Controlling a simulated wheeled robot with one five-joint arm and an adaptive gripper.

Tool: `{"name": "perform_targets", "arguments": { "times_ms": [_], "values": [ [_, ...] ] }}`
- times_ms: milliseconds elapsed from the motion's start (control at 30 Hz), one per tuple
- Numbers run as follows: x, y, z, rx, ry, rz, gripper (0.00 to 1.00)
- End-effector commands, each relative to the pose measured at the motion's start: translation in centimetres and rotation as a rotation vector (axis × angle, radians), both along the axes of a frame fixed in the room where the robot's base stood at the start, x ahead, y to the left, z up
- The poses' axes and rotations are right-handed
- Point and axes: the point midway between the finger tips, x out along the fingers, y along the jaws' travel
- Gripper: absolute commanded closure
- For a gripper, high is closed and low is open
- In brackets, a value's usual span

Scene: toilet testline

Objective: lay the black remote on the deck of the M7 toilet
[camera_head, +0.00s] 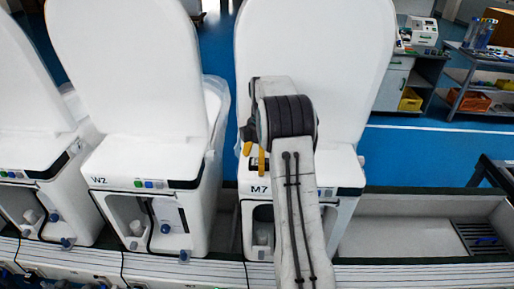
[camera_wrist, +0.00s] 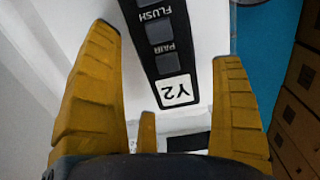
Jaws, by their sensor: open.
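The M7 toilet (camera_head: 340,163) stands right of centre in the head view, its tall white lid raised behind my arm. My gripper (camera_head: 254,152) points down at the left part of its deck. In the wrist view, my gripper (camera_wrist: 167,45) is open, one yellow finger on each side of a black remote (camera_wrist: 160,45). In the head view I cannot make out the remote; my arm hides much of the deck.
The W2 toilet (camera_head: 150,160) stands left of M7, and another white toilet (camera_head: 35,140) stands farther left. A grey trough (camera_head: 400,238) with a dark grate lies to the right. Shelving (camera_head: 480,75) stands at the back right. Blue floor (camera_head: 420,155) is clear behind the trough.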

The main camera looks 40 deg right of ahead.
Motion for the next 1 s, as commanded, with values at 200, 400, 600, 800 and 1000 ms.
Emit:
{"name": "perform_targets", "arguments": {
  "times_ms": [200,400,600,800,1000],
  "values": [
    [0.1,-0.1,3.0,-0.003,-0.006,0.0,0.14],
    [0.1,0.0,6.5,-0.002,-0.005,0.0,0.14],
    [0.0,0.0,9.6,-0.002,-0.004,0.0,0.14],
    [0.0,0.0,11.4,-0.002,-0.002,0.0,0.14],
    [-0.1,0.1,12.1,-0.001,-0.002,-0.002,0.14]
  ]
}}
